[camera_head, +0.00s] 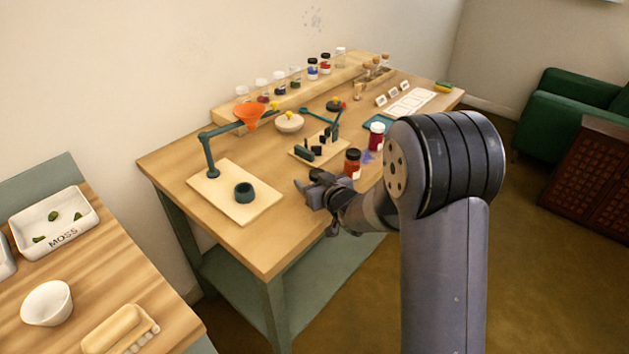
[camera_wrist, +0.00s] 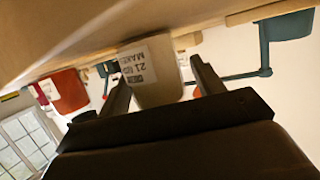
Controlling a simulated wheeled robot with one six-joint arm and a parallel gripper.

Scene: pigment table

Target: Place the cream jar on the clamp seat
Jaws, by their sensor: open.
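The cream jar (camera_wrist: 152,78) carries a white printed label and appears upside down in the wrist view. It stands between the two spread fingers of my gripper (camera_wrist: 163,88), with a gap visible on the right side. In the head view my gripper (camera_head: 316,190) is at the table's front edge and I cannot make out the jar there. A small wooden board with dark green upright blocks (camera_head: 316,149) lies behind my gripper. A larger pale board (camera_head: 217,187) with a dark ring (camera_head: 244,192) lies to the left. I cannot tell which of these is the clamp seat.
An orange-red jar (camera_head: 352,163) and a crimson jar (camera_head: 376,136) stand right of my gripper. A teal stand (camera_head: 209,155) reaches toward an orange funnel (camera_head: 248,115). A round cream dish (camera_head: 289,122) and a rack of vials (camera_head: 295,85) are farther back.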

